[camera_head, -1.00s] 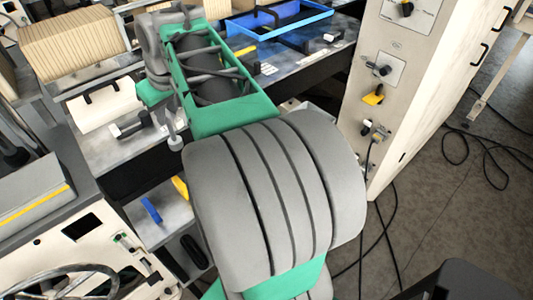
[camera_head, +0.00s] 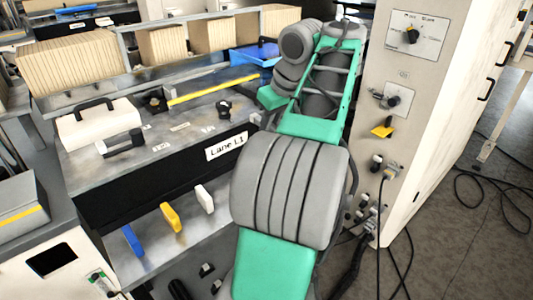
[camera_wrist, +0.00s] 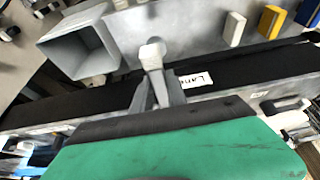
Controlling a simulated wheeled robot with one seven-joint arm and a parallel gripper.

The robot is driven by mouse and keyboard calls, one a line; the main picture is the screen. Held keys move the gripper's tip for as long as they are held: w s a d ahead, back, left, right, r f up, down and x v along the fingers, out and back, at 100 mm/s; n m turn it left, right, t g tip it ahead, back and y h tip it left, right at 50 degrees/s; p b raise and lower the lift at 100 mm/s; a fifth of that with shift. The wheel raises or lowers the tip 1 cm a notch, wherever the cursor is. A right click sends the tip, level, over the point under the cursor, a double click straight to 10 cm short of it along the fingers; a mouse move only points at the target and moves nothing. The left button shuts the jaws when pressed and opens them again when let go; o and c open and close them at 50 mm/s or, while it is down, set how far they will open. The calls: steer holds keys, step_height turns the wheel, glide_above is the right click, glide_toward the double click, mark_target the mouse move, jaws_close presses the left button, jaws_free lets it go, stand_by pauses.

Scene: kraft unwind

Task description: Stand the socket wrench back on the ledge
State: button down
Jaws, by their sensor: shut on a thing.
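In the wrist view my gripper (camera_wrist: 156,98) is shut on a thin grey piece with a paler rounded head (camera_wrist: 152,52), which I take to be the socket wrench. Most of it is hidden by the fingers and the angle. It is held in the air in front of the dark bench face labelled Lane L1. The low ledge (camera_head: 150,262) below that face carries a blue, a yellow and a white block standing upright. It also shows at the top of the wrist view (camera_wrist: 200,38). In the head view my arm hides the gripper and wrench.
A hollow grey square box (camera_wrist: 82,48) lies close to the left of the held piece in the wrist view. A cream control cabinet (camera_head: 400,150) stands right of my arm, with cables below. The bench top holds a white case (camera_head: 98,122) and a yellow strip (camera_head: 212,90).

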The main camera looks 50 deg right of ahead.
steer(key=d+b+x, duration=0.2)
steer(key=b+x, duration=0.3)
steer(key=x, duration=0.4)
steer(key=shift+d+f, duration=0.15)
steer(key=shift+f, duration=0.15)
steer(key=c, duration=1.8)
jaws_free()
steer(key=shift+s+f, duration=0.1)
steer(key=shift+s, duration=0.05)
steer(key=o, duration=0.5)
steer(key=p+v, duration=0.9)
steer(key=v, duration=0.3)
steer(key=shift+r, duration=0.25)
